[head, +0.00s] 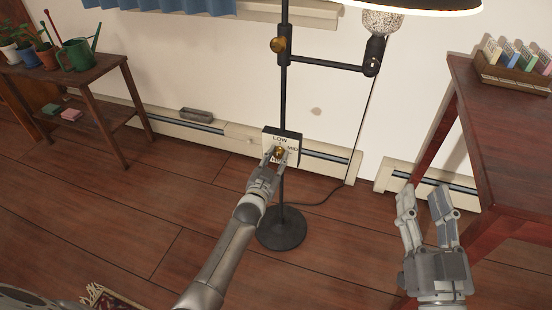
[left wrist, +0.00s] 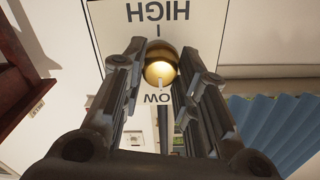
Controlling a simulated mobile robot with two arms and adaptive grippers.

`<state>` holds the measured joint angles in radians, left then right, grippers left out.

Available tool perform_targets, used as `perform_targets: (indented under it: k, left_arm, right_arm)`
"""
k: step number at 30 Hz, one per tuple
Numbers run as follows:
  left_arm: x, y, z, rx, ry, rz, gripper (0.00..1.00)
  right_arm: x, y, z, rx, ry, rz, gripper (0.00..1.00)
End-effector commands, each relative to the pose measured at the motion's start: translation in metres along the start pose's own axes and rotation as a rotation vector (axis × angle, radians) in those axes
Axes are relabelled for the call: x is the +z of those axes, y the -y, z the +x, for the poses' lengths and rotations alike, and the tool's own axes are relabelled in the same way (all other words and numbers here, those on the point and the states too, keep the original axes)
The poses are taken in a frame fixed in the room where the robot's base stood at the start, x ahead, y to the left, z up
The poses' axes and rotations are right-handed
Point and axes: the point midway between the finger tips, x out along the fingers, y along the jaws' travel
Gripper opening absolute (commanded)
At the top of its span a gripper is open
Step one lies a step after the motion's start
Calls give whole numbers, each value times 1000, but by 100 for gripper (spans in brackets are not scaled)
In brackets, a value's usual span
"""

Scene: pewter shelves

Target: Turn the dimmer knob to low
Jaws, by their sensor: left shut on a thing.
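The brass dimmer knob (head: 279,152) sits on a small white plate (head: 294,140) on the black lamp pole. In the head view the plate reads LOW at the top, MID at the right, and its lower label is mostly hidden. My left gripper (head: 275,158) is shut on the knob. In the left wrist view the knob (left wrist: 160,66) is between the two fingers (left wrist: 157,75), with HIGH upside down above and LOW partly covered below. A pale mark shows at its LOW side; I cannot tell if it is the pointer. My right gripper (head: 427,205) is open and empty.
The lamp pole (head: 284,95) stands on a round black base (head: 282,228), with a cord on the floor. A red-brown table (head: 480,140) is at the right. A plant bench (head: 95,75) is at the left. A baseboard heater (head: 330,160) runs behind.

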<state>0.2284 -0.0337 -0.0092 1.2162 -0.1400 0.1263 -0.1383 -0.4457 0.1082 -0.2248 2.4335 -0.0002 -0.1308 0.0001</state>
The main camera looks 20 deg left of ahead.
Motion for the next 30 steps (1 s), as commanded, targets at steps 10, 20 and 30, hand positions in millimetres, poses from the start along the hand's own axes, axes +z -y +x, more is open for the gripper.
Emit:
perform_targets:
  k: [10, 20, 30]
  left_arm:
    - [0, 0, 0, 0, 1, -1, 50]
    - [1, 0, -8, 0, 2, 0, 50]
    - [2, -1, -60, 1, 3, 0, 50]
  right_arm:
    - [0, 0, 0, 1, -1, 0, 40]
    - [0, 1, 0, -1, -3, 1, 40]
    - [0, 0, 0, -1, -2, 0, 40]
